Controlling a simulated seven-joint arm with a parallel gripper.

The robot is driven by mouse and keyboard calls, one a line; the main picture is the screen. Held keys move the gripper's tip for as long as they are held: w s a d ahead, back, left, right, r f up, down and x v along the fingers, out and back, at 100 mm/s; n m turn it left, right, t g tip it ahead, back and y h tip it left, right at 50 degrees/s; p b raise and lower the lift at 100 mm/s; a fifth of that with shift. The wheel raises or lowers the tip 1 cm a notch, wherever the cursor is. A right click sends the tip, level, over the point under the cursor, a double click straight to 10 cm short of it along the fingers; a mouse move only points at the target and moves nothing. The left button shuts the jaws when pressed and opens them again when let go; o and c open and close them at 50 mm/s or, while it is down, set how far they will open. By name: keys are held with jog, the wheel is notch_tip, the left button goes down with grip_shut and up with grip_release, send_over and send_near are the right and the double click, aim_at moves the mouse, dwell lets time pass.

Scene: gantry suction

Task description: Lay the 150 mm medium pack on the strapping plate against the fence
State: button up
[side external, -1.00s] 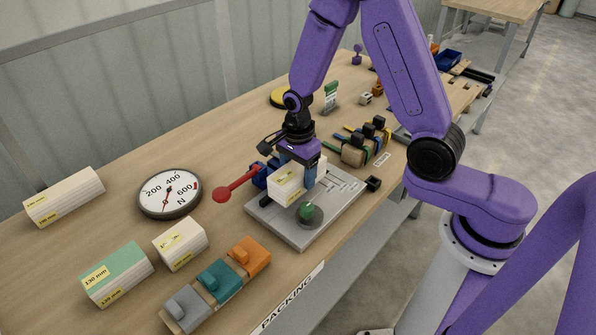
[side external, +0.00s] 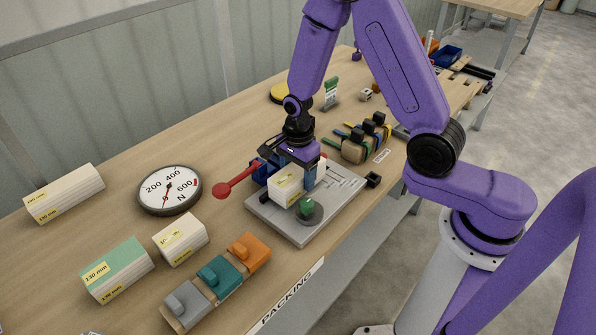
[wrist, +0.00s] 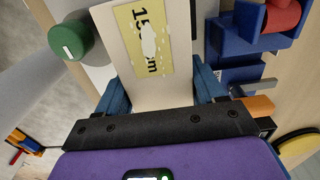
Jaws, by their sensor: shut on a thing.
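The medium pack (side external: 286,188) is a pale block with a yellow label. My gripper (side external: 297,174) is shut on it, with blue fingers on opposite sides. In the wrist view the pack (wrist: 122,38) shows a label starting "15", partly blotted by glare, between the fingers of my gripper (wrist: 160,88). The pack is over the grey strapping plate (side external: 298,231), just behind the green knob (side external: 306,203). Whether its underside touches the plate cannot be told. A blue block (side external: 264,173) stands at the plate's back left side; contact between it and the pack is hidden, and I cannot identify the fence surely.
A red-ended lever (side external: 222,190) sticks out left of the plate. A round force dial (side external: 170,190), a green-topped pack (side external: 117,268), a small white pack (side external: 181,239) and a long white pack (side external: 64,193) lie left. Coloured blocks (side external: 219,273) line the front; strapping tools (side external: 363,142) stand behind right.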

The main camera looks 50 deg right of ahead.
aim_at(298, 172)
jog(key=shift+f, duration=0.6)
jog(key=o, duration=1.4)
notch_tip(298, 172, up, 18)
jog(key=shift+f, duration=0.25)
jog(key=s+n, duration=2.4)
jog(key=n, duration=0.6)
jog(key=shift+s+d+r+n, duration=0.2)
jog(key=shift+s+r+n, duration=0.1)
jog(key=shift+r, duration=0.1)
